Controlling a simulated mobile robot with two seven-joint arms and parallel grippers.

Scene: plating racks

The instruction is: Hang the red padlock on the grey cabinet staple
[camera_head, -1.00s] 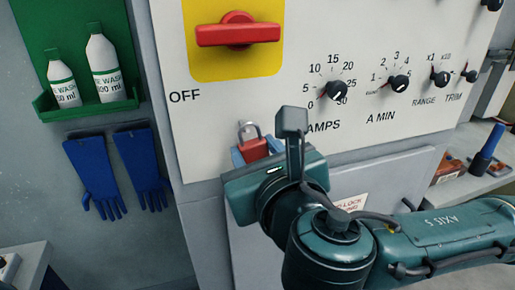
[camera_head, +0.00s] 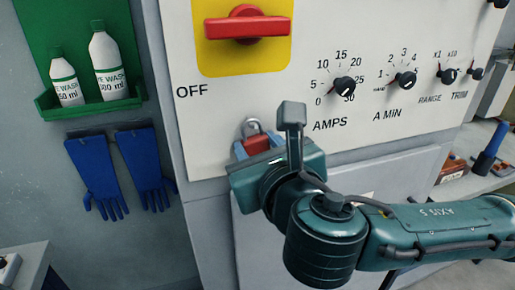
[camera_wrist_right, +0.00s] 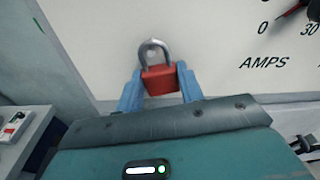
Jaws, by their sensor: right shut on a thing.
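The red padlock (camera_head: 257,144) has a grey shackle pointing up. My right gripper (camera_head: 256,149) is shut on its body with blue fingers, just in front of the lower part of the pale cabinet panel. In the right wrist view the padlock (camera_wrist_right: 160,80) stands nearly upright between the fingertips (camera_wrist_right: 160,86). A small pale piece shows at the shackle's opening; it may be the staple, but I cannot tell whether the shackle is around it or in front of it. My left gripper is not in view.
A red switch handle (camera_head: 248,24) on a yellow plate sits above the padlock. Several black knobs, one the AMPS knob (camera_head: 344,87), are to the right. Blue gloves (camera_head: 95,175) and wash bottles (camera_head: 107,65) are on the left wall.

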